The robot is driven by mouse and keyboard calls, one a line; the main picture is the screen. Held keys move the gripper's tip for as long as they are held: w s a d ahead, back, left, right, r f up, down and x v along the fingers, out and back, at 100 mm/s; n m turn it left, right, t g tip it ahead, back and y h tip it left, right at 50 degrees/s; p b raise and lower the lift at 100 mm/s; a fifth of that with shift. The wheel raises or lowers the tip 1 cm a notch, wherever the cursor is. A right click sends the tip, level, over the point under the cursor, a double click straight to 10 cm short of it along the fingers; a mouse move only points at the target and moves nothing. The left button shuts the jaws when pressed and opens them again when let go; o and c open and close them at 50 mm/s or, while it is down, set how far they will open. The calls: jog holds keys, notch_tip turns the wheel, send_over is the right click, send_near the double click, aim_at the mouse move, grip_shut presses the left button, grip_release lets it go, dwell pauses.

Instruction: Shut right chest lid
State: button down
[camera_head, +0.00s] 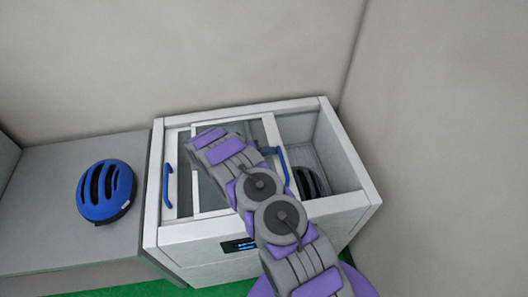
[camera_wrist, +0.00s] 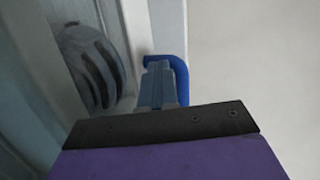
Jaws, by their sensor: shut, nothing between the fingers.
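The chest (camera_head: 205,228) is a white-framed box with sliding glass lids. The right lid (camera_head: 272,134) is slid left, under or beside my arm, and its blue handle (camera_head: 284,166) stands near the middle of the chest. The right side of the chest is open. My gripper (camera_wrist: 162,65) is shut and empty in the wrist view, with its fingertips right beside the blue handle (camera_wrist: 183,78), which curves around their far and right sides. I cannot tell whether they touch. In the head view my arm hides part of the lids, and the fingers cannot be made out.
A dark helmet (camera_head: 306,182) lies inside the open right part and also shows in the wrist view (camera_wrist: 92,65). A second blue handle (camera_head: 167,187) is at the chest's left. A blue helmet (camera_head: 106,190) rests on the grey bench (camera_head: 50,235). Walls close off the back and right.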

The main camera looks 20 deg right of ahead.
jog(key=s+d, duration=0.3)
jog(key=d, duration=0.9)
jog(key=s+d+b, duration=0.1)
jog(key=s+d, duration=0.1)
jog(key=d, duration=1)
jog(key=shift+s, duration=0.4)
jog(key=shift+r, duration=0.1)
